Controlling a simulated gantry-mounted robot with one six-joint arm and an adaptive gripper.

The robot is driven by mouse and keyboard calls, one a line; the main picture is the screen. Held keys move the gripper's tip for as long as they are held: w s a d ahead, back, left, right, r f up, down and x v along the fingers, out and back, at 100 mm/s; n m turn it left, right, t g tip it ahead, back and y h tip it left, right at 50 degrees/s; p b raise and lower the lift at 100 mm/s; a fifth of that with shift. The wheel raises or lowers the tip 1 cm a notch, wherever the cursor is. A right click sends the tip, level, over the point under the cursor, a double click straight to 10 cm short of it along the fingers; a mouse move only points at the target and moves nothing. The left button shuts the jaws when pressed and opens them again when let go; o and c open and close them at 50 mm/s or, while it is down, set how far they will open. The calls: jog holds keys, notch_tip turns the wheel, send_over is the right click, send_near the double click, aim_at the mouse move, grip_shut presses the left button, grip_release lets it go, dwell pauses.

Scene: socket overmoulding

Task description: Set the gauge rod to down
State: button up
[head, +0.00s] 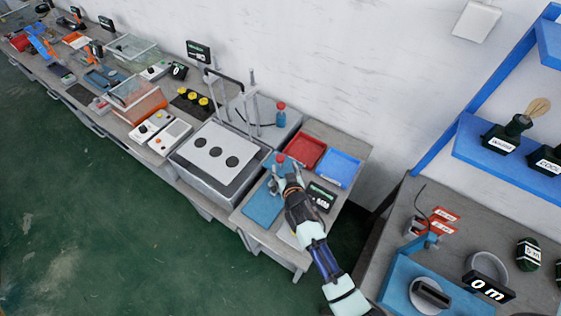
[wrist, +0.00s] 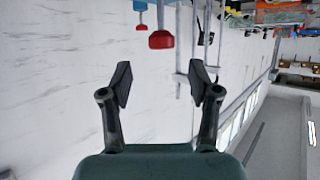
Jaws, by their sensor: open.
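In the head view, a white press-like station (head: 216,152) has a dark frame of posts at its back. A thin upright rod (head: 253,92) stands at the right of that frame; I cannot tell for sure that it is the gauge rod. My gripper (head: 281,174) is open and empty above the blue mat, right of the station and apart from the rod. A red knob (head: 280,158) shows just beyond the fingertips. In the wrist view, my gripper (wrist: 165,90) has its fingers spread with nothing between them. A red cap (wrist: 161,39) shows beyond them.
A red tray (head: 305,151) and a blue tray (head: 339,168) lie behind my gripper. A blue bottle with a red cap (head: 281,114) stands near the wall. The blue mat (head: 262,207) looks clear at the front. A dark display box (head: 320,196) stands close to the right.

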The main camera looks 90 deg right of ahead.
aim_at(281, 157)
jog(key=x, duration=0.7)
jog(key=shift+w+d+f+b, duration=0.1)
jog(key=shift+w+d+b, duration=0.1)
jog(key=shift+d+b, duration=0.15)
grip_shut()
